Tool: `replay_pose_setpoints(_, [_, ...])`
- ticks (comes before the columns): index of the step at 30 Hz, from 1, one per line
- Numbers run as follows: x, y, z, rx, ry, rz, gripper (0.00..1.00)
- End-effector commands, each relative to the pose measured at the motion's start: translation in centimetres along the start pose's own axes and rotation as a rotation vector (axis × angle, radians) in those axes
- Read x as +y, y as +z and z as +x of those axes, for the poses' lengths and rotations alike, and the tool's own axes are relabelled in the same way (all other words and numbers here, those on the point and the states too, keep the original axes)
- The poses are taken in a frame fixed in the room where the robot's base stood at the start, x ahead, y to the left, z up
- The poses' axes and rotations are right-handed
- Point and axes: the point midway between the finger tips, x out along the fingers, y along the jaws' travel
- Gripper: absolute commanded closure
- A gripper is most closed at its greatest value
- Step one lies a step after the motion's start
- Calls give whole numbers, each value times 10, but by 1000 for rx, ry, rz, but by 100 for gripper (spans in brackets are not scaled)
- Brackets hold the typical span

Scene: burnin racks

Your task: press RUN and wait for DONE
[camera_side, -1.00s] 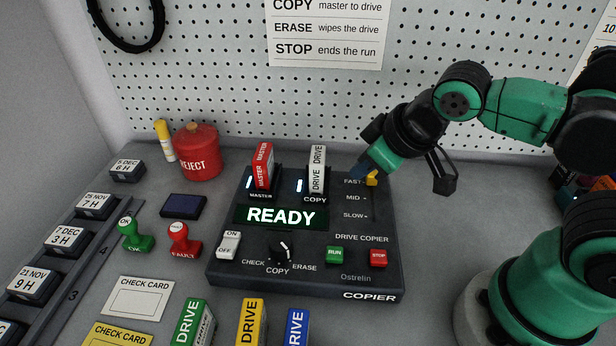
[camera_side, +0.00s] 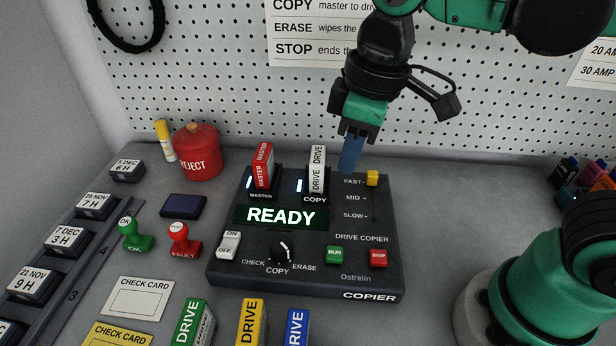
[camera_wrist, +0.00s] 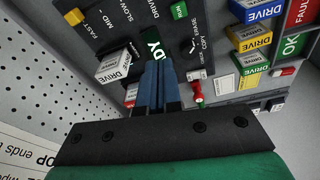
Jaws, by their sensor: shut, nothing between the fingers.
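The copier (camera_side: 222,275) is a dark box on the bench, and its display (camera_side: 281,215) reads READY. The green RUN button (camera_side: 335,254) is at its front right, and it also shows in the wrist view (camera_wrist: 179,11). The red STOP button (camera_side: 378,257) is to its right. The red MASTER drive (camera_side: 262,166) and the white COPY drive (camera_side: 317,169) stand upright in their slots. The yellow speed slider (camera_side: 372,178) is at FAST. The mode knob (camera_side: 280,250) is at the front middle. My gripper (camera_side: 350,165), with blue fingers, is shut and empty above the copier's back right, apart from RUN.
Green (camera_side: 195,322), yellow (camera_side: 251,322) and blue (camera_side: 296,327) drives stand in front of the copier. Green (camera_side: 136,238) and red (camera_side: 181,240) stamps and a red REJECT pot (camera_side: 197,152) are to the left. The pegboard (camera_side: 215,60) rises behind.

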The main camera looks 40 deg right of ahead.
Motion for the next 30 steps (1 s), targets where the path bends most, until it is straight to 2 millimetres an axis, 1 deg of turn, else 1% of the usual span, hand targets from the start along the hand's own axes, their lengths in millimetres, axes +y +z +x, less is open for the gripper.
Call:
replay_pose_setpoints(1, [-11,-3,-6,-45,-17,-68,100])
replay_pose_setpoints(3, [-21,-4,-12,-100,-35,-139,100])
replay_pose_setpoints(6, [-29,-4,-17,-144,-49,-194,100])
replay_pose_setpoints(18, [-30,-3,-16,-153,-52,-202,100])
replay_pose_setpoints(20, [-30,-3,-12,-153,-52,-202,100])
replay_pose_setpoints(23, [-30,-2,-2,-153,-51,-201,100])
replay_pose_setpoints(30, [-32,5,37,-152,-51,-201,100])
